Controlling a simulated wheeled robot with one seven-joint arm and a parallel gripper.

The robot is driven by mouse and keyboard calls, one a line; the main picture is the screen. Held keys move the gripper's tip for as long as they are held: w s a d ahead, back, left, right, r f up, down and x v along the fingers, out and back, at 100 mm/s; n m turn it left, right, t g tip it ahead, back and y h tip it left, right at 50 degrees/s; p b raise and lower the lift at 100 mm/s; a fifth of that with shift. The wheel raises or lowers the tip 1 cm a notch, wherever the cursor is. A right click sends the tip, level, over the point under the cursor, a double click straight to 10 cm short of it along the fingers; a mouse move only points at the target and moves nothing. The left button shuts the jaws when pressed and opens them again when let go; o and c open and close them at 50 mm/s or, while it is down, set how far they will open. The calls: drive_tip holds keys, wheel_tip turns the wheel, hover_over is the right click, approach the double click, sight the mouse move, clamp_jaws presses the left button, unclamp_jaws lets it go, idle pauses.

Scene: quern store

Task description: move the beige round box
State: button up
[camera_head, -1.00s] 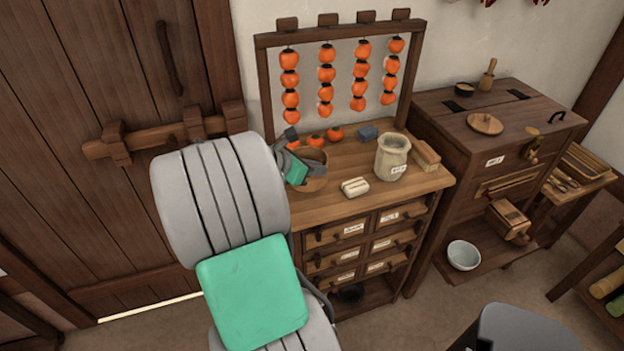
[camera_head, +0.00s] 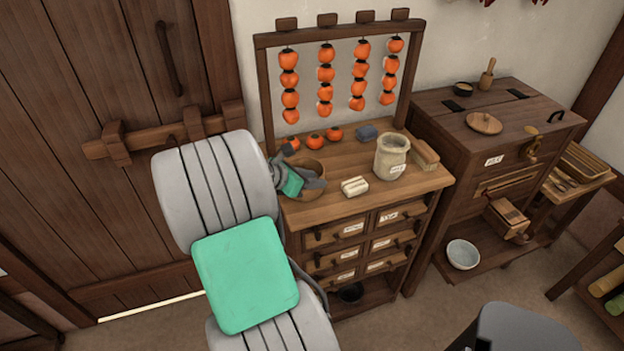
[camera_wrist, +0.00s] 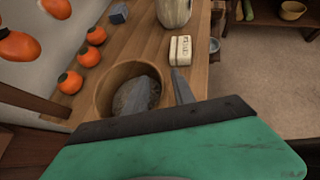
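The beige round box (camera_head: 311,165) is an open-topped tub standing at the left end of the drawer chest's top. In the wrist view the box (camera_wrist: 108,84) is directly ahead of my gripper (camera_wrist: 163,88). One finger reaches over or into the box's opening, and the other is just outside its right side, so the near right wall lies between them. The fingers look apart. I cannot tell whether either touches the wall. In the head view my arm and gripper (camera_head: 304,182) cover part of the box. Its inside is mostly hidden.
Several persimmons (camera_head: 315,141) and a grey block (camera_head: 365,132) lie behind the box. A white labelled block (camera_head: 354,187) and a beige jar (camera_head: 390,158) stand to its right. Strung persimmons hang from a rack (camera_head: 266,95) above. The chest's front right top is clear.

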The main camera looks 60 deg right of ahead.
drive_tip(key=v, duration=1.2)
drive_tip(key=w+a+f+m+t+y, duration=0.1)
drive_tip(key=w+a+m+t+y, duration=0.3)
drive_tip(key=a, duration=0.5)
drive_tip(key=w+a+f+m+t+y, duration=0.1)
drive_tip(key=w+a+m+t, duration=0.2)
drive_tip(key=w+a, duration=0.55)
drive_tip(key=s+a+m+y, duration=0.2)
drive_tip(key=a+m, duration=0.1)
drive_tip(key=a, duration=0.6)
drive_tip(key=s+a+m+t+y, duration=0.1)
drive_tip(key=s+a+m+y, duration=0.1)
drive_tip(key=a, duration=0.8)
drive_tip(key=shift+s+a+m+y, duration=0.3)
drive_tip(key=shift+m+y, duration=0.1)
drive_tip(key=shift+y, duration=0.1)
drive_tip(key=shift+f, duration=0.1)
